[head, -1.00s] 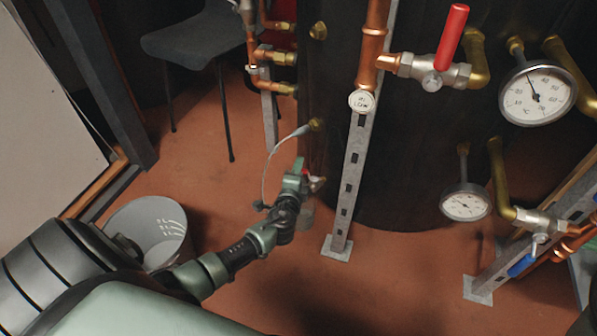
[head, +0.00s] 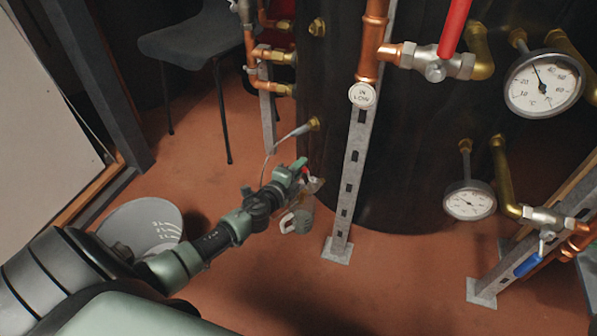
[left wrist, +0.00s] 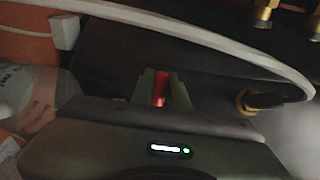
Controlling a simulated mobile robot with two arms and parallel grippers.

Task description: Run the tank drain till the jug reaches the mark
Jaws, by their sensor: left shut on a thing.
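My left gripper (head: 302,172) is at the foot of the black tank (head: 400,170), left of the slotted grey post. It is shut on a red part, which looks like the drain's handle; the red piece (left wrist: 159,88) shows between the fingers in the left wrist view. A small see-through jug (head: 299,217) with a pale handle is just below the gripper. Its mark and water level are too small to read. The drain's outlet is mostly hidden by the gripper. My right gripper is not in view.
A grey bucket (head: 140,228) with white marks stands on the floor, partly behind my left arm. A thin pale hose or cable (head: 276,144) loops beside the gripper from a tank fitting. Copper pipes, a red lever (head: 455,25) and dial gauges (head: 545,84) are at right.

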